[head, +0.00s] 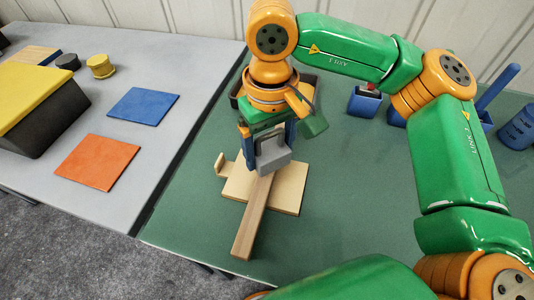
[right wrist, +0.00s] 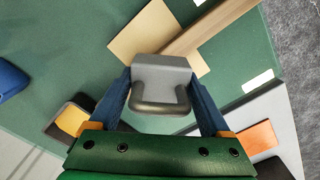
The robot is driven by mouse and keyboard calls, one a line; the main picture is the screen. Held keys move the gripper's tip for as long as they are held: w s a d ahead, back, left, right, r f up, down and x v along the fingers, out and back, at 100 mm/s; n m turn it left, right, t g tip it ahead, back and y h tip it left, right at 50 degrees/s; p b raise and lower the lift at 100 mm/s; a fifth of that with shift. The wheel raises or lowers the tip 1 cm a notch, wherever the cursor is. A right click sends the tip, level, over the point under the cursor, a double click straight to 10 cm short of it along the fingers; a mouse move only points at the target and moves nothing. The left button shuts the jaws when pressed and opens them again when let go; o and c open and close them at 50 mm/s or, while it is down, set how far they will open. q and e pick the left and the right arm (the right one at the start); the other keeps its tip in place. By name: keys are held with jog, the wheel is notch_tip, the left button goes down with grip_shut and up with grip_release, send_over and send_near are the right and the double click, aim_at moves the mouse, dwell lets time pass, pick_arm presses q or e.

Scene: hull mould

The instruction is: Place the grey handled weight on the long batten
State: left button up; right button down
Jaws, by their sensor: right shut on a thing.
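The grey handled weight (head: 272,157) is held between the fingers of my right gripper (head: 268,140). In the right wrist view the weight (right wrist: 160,85) sits between the two blue fingers of the gripper (right wrist: 163,100), its handle toward the palm. The long batten (head: 254,217) lies across a pale wooden board, its near end sticking out toward the front. In the right wrist view the batten (right wrist: 205,28) runs up and right from beside the weight. The weight overlaps the batten's far end in the head view; whether they touch I cannot tell. My left gripper is not in view.
The pale board (head: 287,190) lies on the green table (head: 350,220), with a small upright block at its left. A dark tray stands behind the gripper. Blue containers (head: 364,101) stand at the back right. The grey table holds a blue sheet (head: 143,106) and an orange sheet (head: 97,162).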

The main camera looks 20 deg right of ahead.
aim_at(267, 161)
jog(key=shift+w+a+f, duration=0.1)
jog(key=shift+w+f, duration=0.1)
jog(key=shift+f, duration=0.8)
jog(key=shift+w+a+f, duration=0.1)
jog(key=shift+w+f, duration=0.05)
jog(key=shift+f, duration=0.8)
jog(key=shift+f, duration=0.1)
grip_release()
notch_tip(267, 161, up, 12)
jog(key=shift+s+r+p, duration=0.1)
jog(key=shift+r+p, duration=0.1)
jog(key=shift+p, duration=0.25)
jog(key=shift+f, duration=0.1)
